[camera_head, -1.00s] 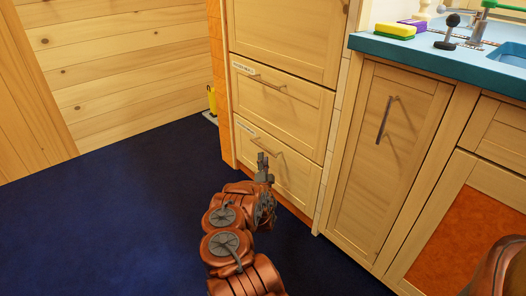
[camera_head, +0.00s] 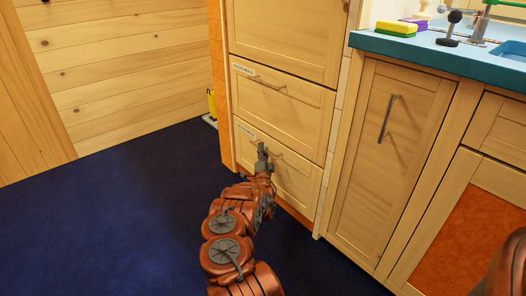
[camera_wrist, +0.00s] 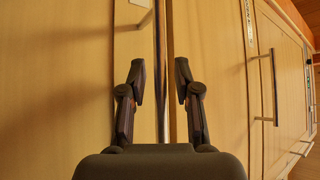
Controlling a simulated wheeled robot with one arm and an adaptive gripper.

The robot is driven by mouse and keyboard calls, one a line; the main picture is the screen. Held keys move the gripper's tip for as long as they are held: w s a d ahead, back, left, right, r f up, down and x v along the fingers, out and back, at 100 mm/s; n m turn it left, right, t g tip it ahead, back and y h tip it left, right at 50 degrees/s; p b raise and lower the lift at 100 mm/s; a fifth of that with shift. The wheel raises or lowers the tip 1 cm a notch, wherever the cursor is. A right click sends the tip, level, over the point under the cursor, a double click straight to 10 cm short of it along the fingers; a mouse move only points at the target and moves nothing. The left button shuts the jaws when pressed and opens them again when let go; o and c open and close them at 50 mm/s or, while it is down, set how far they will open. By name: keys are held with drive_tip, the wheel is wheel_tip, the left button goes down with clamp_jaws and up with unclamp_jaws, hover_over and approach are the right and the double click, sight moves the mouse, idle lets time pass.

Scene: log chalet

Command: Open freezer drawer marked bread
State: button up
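The tall wooden cabinet has two drawers with labels at their upper left. The upper drawer (camera_head: 300,105) has a bar handle (camera_head: 270,84). The lower drawer (camera_head: 298,185) is shut, and its label (camera_head: 246,130) is too small to read. My gripper (camera_head: 262,152) is at the lower drawer's front, by its handle, which it partly hides. In the wrist view my gripper (camera_wrist: 159,80) is open, with a metal bar handle (camera_wrist: 161,60) showing between the two fingers. I see no finger pressed on the bar.
A tall cupboard door (camera_head: 383,160) stands to the right, under a blue countertop (camera_head: 420,50) with a yellow-green sponge (camera_head: 397,29). The blue floor (camera_head: 110,220) to the left is clear. A yellow object (camera_head: 212,103) stands by the cabinet's left side.

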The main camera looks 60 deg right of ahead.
clamp_jaws()
idle(0.3)
